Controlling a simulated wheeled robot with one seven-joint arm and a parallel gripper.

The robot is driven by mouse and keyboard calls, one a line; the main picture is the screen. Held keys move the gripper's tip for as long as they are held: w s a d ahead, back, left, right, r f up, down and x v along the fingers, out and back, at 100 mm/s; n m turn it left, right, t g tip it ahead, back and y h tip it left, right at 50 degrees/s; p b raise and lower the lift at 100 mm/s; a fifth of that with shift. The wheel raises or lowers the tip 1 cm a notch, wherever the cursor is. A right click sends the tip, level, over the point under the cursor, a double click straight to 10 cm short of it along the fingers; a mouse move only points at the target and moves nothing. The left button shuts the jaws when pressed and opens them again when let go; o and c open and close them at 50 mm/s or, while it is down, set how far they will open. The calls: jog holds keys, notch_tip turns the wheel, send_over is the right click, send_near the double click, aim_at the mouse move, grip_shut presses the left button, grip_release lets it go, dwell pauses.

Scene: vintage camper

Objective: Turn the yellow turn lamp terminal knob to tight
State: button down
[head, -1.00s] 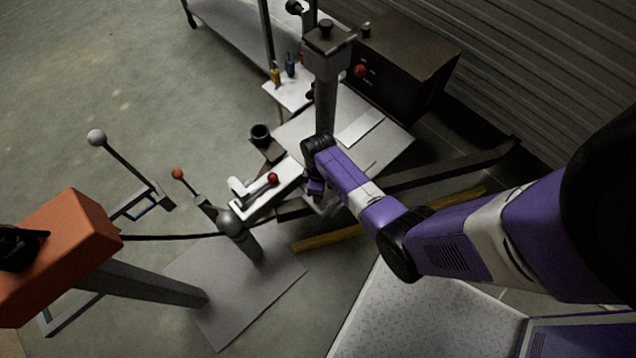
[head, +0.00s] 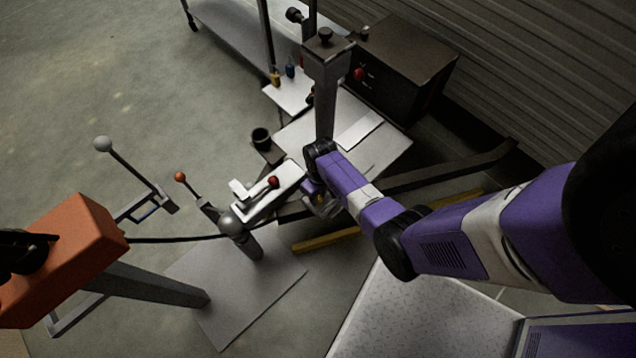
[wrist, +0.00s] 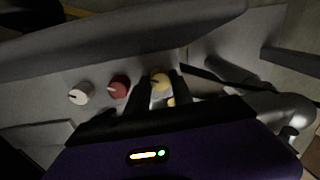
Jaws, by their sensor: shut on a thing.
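The yellow knob (wrist: 160,81) is a small round knob with a dark pointer mark, on a grey panel (wrist: 55,84) in the wrist view. My gripper (wrist: 160,88) has its two dark fingers on either side of the yellow knob and is shut on it. The mark on the knob points toward the left finger. No tight or loose label can be read. In the head view my gripper (head: 317,196) is low beside the white coupling piece, and the knob cannot be made out there.
A red knob (wrist: 119,87) and a white knob (wrist: 80,94) sit left of the yellow one. A grey ball-ended part (wrist: 292,108) is at the right. In the head view, a post (head: 326,100) stands behind my wrist and a dark cabinet (head: 405,75) beyond it.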

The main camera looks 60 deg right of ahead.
aim_at(319, 197)
dwell(0.3)
jog(key=c, duration=1.1)
grip_release()
notch_tip(319, 197, up, 8)
jog(key=shift+d+f+p, duration=0.1)
jog(key=shift+d+p, duration=0.05)
jog(key=shift+p, duration=0.9)
